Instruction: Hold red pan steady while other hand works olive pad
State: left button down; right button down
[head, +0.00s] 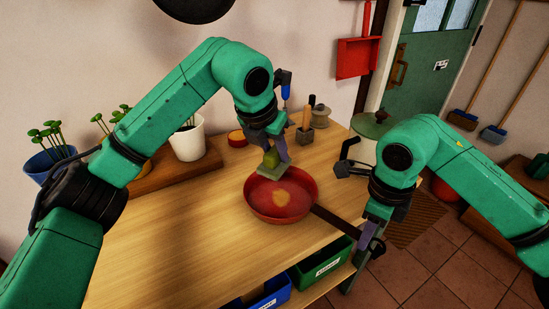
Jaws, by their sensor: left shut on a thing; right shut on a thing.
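The red pan (263,209) sits on the wooden table (190,245), its dark handle (336,225) pointing right past the table's edge. A pale yellowish patch (281,198) shows on the pan's inside floor. My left gripper (272,158) points down over the pan's back rim, shut on the olive pad (269,171). Whether the pad touches the pan cannot be told. My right gripper (368,236) is at the right edge of the table, shut on the end of the pan's handle. Its fingertips are partly hidden.
Potted seedlings (187,138) stand on a wooden board at the back left. A small red and yellow tub (237,138) and upright tools (307,118) stand behind the pan. Green (322,266) and blue (265,296) bins sit below the front edge. The table's left front is clear.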

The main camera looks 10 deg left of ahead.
pick_arm(q)
jog(key=shift+r, duration=0.1)
dwell(0.4)
jog(key=shift+f, duration=3.3)
jog(key=shift+f, duration=1)
jog(key=shift+s+d+r, duration=0.1)
jog(key=shift+s+d, duration=0.35)
jog(key=shift+d, duration=0.25)
jog(key=shift+s+d, duration=0.4)
jog(key=shift+d, duration=0.45)
jog(key=shift+s+f, duration=0.1)
jog(key=shift+f, duration=0.1)
jog(key=shift+w+a+r, duration=0.1)
jog(key=shift+w+a, duration=0.4)
jog(key=shift+a, duration=0.35)
jog(key=shift+w+a, duration=0.45)
jog(key=shift+a, duration=0.35)
